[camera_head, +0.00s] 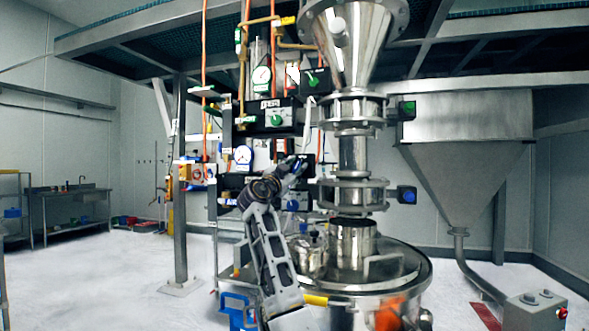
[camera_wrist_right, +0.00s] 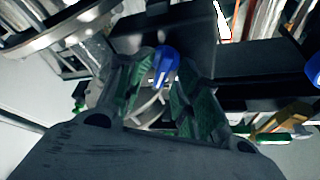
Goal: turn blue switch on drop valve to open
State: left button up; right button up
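My right gripper (camera_head: 296,164) is raised in front of the black panels left of the steel column. In the right wrist view, its two green-padded fingers (camera_wrist_right: 160,85) are apart. A blue switch (camera_wrist_right: 165,62) shows between the fingertips, in front of a black box (camera_wrist_right: 180,28); I cannot tell whether the fingers touch it. In the head view, the arm and gripper cover part of the panels. A blue knob (camera_head: 293,205) shows on the lower panel, below the gripper. My left gripper is not in view.
Another blue knob (camera_head: 410,197) is on a black box right of the column. A green knob (camera_head: 277,120) is on a panel above the gripper. A steel vessel lid (camera_head: 405,262) stands below. A blurred orange shape (camera_head: 388,316) is at the bottom. Open floor lies left.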

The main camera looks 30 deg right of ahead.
jog(key=shift+a+f, duration=0.1)
jog(key=v, duration=1.1)
jog(key=shift+s+a, duration=0.25)
jog(key=shift+s, duration=0.05)
dwell(0.4)
